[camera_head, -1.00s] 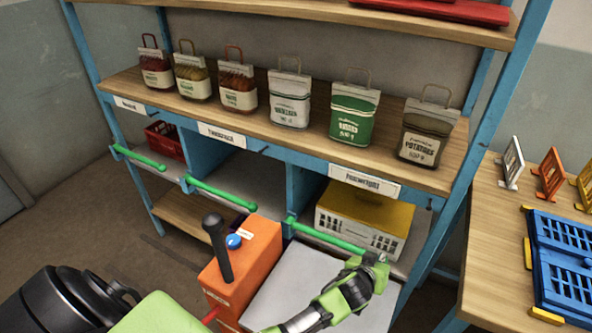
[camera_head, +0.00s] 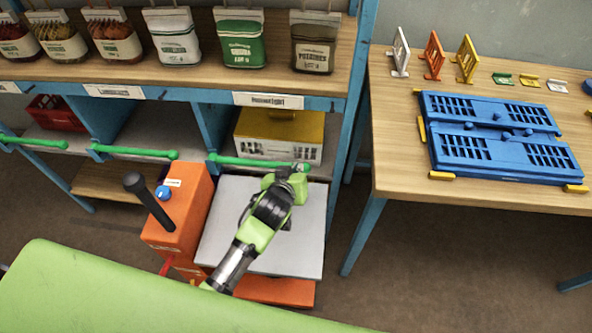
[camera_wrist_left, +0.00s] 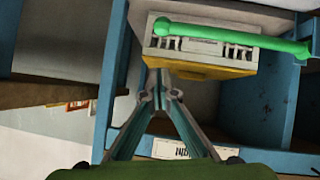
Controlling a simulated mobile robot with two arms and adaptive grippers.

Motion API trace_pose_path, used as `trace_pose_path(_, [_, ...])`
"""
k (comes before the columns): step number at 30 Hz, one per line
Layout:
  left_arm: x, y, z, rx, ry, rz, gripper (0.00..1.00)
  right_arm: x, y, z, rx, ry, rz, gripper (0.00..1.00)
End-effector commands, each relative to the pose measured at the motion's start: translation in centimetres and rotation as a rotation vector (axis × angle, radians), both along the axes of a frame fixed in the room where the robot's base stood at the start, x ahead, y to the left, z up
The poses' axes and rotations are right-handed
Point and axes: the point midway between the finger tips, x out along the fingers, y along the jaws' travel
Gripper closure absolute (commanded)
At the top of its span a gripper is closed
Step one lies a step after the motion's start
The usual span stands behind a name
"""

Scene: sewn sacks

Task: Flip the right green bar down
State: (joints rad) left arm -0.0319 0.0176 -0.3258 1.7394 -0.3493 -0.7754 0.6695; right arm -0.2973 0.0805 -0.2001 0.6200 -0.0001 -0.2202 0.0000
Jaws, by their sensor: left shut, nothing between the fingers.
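The right green bar (camera_head: 255,161) runs level across the front of the right shelf compartment, with a round knob at its left end. In the left wrist view, the same green bar (camera_wrist_left: 235,35) crosses in front of the white and yellow crate. My left gripper (camera_head: 296,172) is at the bar's right end in the head view, and its tips are hard to make out there. In the left wrist view, its fingers (camera_wrist_left: 160,82) meet at the tips with nothing between them, apart from the bar in the picture. My right gripper is in neither view.
The yellow-topped crate (camera_head: 279,134) sits in the compartment behind the bar. An orange box with a black lever (camera_head: 180,211) and a grey-topped surface (camera_head: 215,235) stand below. Two more green bars (camera_head: 135,152) are to the left. A table (camera_head: 400,140) with a blue rack is right.

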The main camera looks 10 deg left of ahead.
Motion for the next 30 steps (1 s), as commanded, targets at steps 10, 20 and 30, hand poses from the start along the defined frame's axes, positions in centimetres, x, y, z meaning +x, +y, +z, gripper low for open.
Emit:
trace_pose_path(10, [-1.6, 0.0, 1.2, 0.000, 0.000, 0.000, 1.00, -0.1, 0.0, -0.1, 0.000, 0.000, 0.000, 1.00])
trace_pose_path(20, [-1.6, -0.1, 1.2, 0.000, -0.001, 0.000, 1.00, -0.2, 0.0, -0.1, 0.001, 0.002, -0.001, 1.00])
trace_pose_path(30, [-6.3, 2.6, -0.3, 0.051, 0.121, -0.003, 1.00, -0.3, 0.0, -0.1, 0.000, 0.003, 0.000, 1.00])
